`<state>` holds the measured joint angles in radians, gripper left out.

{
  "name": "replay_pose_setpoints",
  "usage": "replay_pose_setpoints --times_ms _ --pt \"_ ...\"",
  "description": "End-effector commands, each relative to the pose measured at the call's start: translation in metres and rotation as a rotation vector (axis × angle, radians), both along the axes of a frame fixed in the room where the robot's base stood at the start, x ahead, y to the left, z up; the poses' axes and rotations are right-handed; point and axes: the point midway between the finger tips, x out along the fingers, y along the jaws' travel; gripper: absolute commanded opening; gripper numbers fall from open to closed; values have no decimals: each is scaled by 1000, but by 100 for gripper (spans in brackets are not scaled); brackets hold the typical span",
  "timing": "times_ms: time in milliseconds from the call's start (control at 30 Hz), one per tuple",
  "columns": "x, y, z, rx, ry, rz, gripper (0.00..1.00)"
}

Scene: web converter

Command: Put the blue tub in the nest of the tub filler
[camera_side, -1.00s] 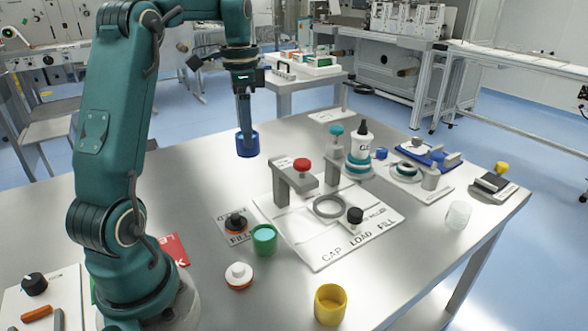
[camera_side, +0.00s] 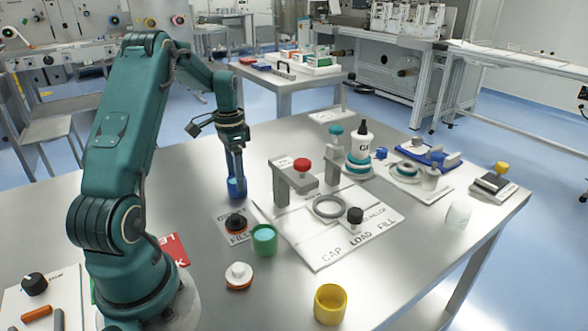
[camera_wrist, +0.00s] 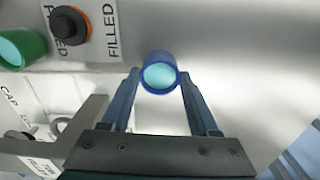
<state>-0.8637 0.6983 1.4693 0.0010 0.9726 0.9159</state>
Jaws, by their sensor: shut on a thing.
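My gripper (camera_side: 236,180) is shut on the blue tub (camera_side: 237,190), which hangs upright between the fingertips. In the wrist view the tub (camera_wrist: 160,73) shows a pale teal inside, with a finger on either side. The side view does not settle whether its base touches the table. The tub filler (camera_side: 365,232) is a white plate marked CAP, LOAD and FILL, to the right of my gripper. Its nest appears to be the grey ring (camera_side: 327,207) on the plate, which looks empty. A grey bracket with a red knob (camera_side: 302,165) stands behind the ring.
A black button (camera_side: 236,222) on a card marked FILLED and a green tub (camera_side: 264,240) stand close in front of my gripper. A yellow tub (camera_side: 330,304) and a white-topped piece (camera_side: 239,275) are nearer the camera.

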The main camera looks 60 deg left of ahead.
Motion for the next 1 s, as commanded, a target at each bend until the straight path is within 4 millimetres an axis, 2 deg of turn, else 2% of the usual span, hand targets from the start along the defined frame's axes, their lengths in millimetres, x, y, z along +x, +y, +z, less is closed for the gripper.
replay_pose_setpoints --times_ms 333,367,400,433,767,867,1000 --pt "0 0 -3 0 0 0 12" --pt "0 0 -3 0 0 0 69" --pt "0 0 -3 1 0 0 84" --pt "0 0 -3 1 0 0 91" --pt "0 0 -1 1 -1 0 91" --pt "1 0 6 2 -2 0 91" --pt "1 1 29 6 -5 -1 91"
